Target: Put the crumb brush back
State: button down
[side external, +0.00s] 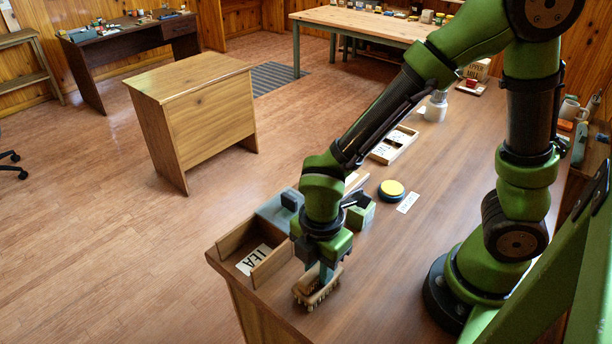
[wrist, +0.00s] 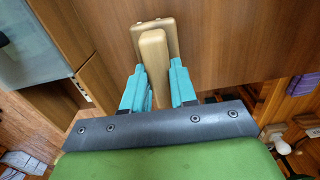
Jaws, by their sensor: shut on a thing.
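The crumb brush (side external: 318,289) has a tan wooden body with bristles below. It is at the near end of the brown desk in the side view, to the right of the wooden box marked TEA. My gripper (side external: 326,272) points down and is shut on the brush. In the wrist view the teal fingers (wrist: 160,88) stand on both sides of the wooden handle (wrist: 153,55). I cannot tell whether the bristles touch the desktop. The bristles are hidden in the wrist view.
The wooden TEA box (side external: 272,270) stands at the desk's left edge, with a grey container (side external: 272,212) behind it. The desktop (side external: 400,245) right of my gripper is clear.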

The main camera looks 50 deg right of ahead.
jog(key=c, duration=0.8)
grip_release()
jog(key=shift+f, duration=0.1)
notch_tip(320, 180, up, 17)
jog(key=d+r+m+t+y, duration=0.1)
jog(key=d+m+t, duration=0.2)
jog(key=d+m, duration=0.3)
jog(key=d+r+m+t+y, duration=0.1)
jog(key=d+m+t, duration=0.3)
jog(key=m, duration=1.1)
jog(key=d+r, duration=0.1)
jog(key=d, duration=0.1)
jog(key=shift+d+m, duration=0.3)
jog(key=shift+m, duration=0.1)
